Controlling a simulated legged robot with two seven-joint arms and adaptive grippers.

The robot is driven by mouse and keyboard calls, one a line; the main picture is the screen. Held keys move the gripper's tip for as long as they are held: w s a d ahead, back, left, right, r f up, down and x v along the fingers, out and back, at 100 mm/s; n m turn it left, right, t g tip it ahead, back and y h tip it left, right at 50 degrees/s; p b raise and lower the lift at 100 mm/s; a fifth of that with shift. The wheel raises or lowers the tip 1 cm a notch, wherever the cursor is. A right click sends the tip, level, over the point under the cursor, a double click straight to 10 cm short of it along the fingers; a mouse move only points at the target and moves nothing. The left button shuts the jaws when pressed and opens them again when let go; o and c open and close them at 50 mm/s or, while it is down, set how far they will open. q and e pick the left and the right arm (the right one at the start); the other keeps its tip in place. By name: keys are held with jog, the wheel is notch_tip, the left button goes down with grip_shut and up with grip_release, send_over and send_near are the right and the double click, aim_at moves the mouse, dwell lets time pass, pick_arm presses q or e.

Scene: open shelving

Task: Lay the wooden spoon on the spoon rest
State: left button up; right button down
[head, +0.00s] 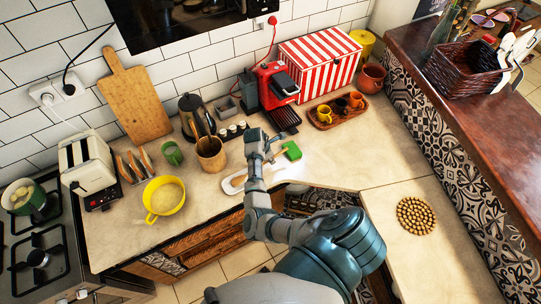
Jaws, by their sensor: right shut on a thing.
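My right gripper (267,150) is over the counter near its front edge, shut on the wooden spoon (279,154). The spoon is thin and light brown, and the gripper and wrist hide much of it. The white spoon rest (231,186) lies on the counter just left of my right wrist, partly hidden by it. Part of the spoon appears to reach over the rest; I cannot tell whether they touch. My left gripper is not in view.
A green sponge (292,151) lies right beside the gripper. A wooden utensil pot (211,158) and a yellow bowl (164,198) stand to the left. A red coffee machine (275,85) stands behind. The counter to the right is mostly clear up to a round beaded trivet (416,216).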

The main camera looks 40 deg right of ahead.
jog(key=shift+a+f, duration=0.1)
jog(key=shift+f, duration=0.1)
jog(key=c, duration=1.1)
grip_release()
jog(key=v, duration=1.1)
jog(key=shift+r, duration=0.4)
